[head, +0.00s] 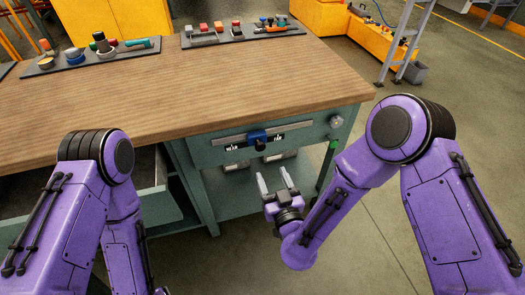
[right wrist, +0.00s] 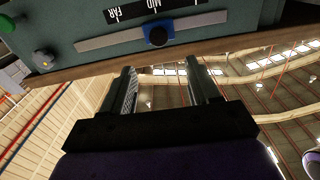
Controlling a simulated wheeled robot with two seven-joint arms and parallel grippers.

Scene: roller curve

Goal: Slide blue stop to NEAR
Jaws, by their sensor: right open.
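The blue stop (head: 257,136) sits about halfway along a grey metal rail (head: 292,128) on the green front panel of the workbench. The NEAR label (head: 237,148) is left of it and the FAR label (head: 279,138) right of it. In the right wrist view the blue stop (right wrist: 158,34) is by the MID label (right wrist: 152,5), with FAR to its left; NEAR is not visible there. My right gripper (head: 273,174) is open and empty, below and apart from the stop. Its fingers (right wrist: 162,72) point toward the rail. My left gripper is out of view.
The wooden benchtop (head: 190,90) overhangs the panel. An open drawer (head: 150,185) is at left.

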